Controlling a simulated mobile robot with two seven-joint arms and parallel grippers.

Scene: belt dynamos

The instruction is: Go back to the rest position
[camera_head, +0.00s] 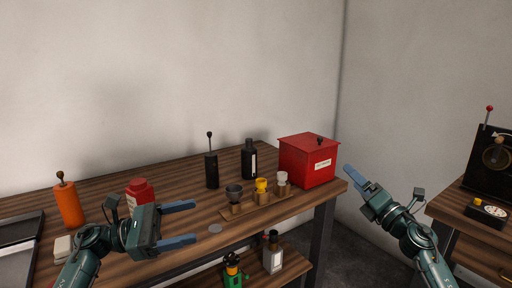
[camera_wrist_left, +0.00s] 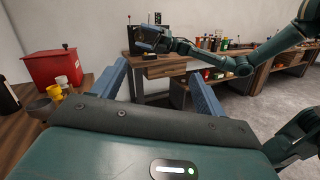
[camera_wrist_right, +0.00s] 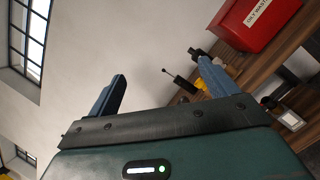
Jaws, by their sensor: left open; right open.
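My left gripper (camera_head: 180,223) is open and empty above the front edge of the wooden table, beside a red bottle (camera_head: 140,192). Its two blue fingers point right in the head view and stand apart in the left wrist view (camera_wrist_left: 155,90). My right gripper (camera_head: 362,182) is to the right of the table, near the red box. Its blue fingers stand apart with nothing between them in the right wrist view (camera_wrist_right: 160,88). In the head view its fingers overlap, so the gap is hard to see there.
The wooden table (camera_head: 110,182) holds a red lidded box (camera_head: 305,160), a black bottle (camera_head: 249,160), a black cylinder (camera_head: 211,170), an orange cylinder (camera_head: 68,204) and a rack of small cups (camera_head: 262,198). A second table (camera_head: 462,212) with a black device stands at right. Floor shows between the tables.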

